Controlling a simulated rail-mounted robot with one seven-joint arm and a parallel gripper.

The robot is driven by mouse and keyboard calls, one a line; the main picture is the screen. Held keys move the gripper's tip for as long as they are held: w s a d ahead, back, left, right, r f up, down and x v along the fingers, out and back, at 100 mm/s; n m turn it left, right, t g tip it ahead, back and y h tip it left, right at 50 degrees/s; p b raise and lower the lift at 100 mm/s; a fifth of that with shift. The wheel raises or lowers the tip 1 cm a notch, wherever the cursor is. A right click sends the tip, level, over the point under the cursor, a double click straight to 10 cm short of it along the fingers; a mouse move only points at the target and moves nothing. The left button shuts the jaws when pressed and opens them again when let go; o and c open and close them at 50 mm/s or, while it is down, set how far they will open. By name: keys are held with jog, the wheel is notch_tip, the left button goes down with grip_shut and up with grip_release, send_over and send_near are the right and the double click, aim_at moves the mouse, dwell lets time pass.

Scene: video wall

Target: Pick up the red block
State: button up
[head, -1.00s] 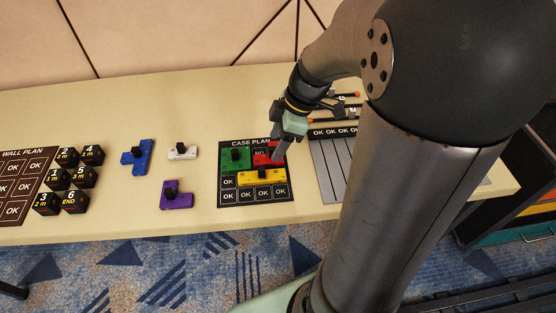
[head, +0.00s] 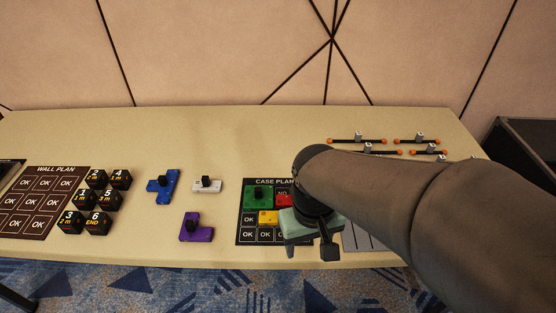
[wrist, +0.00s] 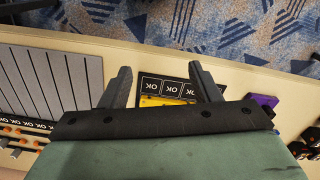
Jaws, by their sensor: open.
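The red block (head: 284,200) lies on the dark case plan board (head: 244,238), in its upper right part. Only its left part shows in the head view; my arm covers the rest. My gripper (head: 310,250) is open, with its fingers over the front right part of the board. In the wrist view the open fingers (wrist: 160,70) stand either side of the board's OK squares, and nothing is seen held. The red block is not visible there. The yellow block (head: 268,217) lies in front of the red one, and the green block (head: 258,197) to its left.
White (head: 207,186), blue (head: 163,189) and purple (head: 197,229) blocks lie left of the board. Several numbered black cubes (head: 97,200) stand further left beside the wall plan (head: 38,205). Orange-tipped rods (head: 357,141) lie at the back right. The table's front edge is close to the gripper.

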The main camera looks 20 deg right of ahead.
jog(key=r+p, duration=0.2)
jog(key=a+r+p, duration=0.1)
jog(key=r+p, duration=0.4)
jog(key=r, duration=0.1)
jog(key=shift+a+r, duration=0.1)
jog(key=shift+a, duration=0.1)
jog(key=c, duration=0.3)
jog(key=shift+f, duration=0.25)
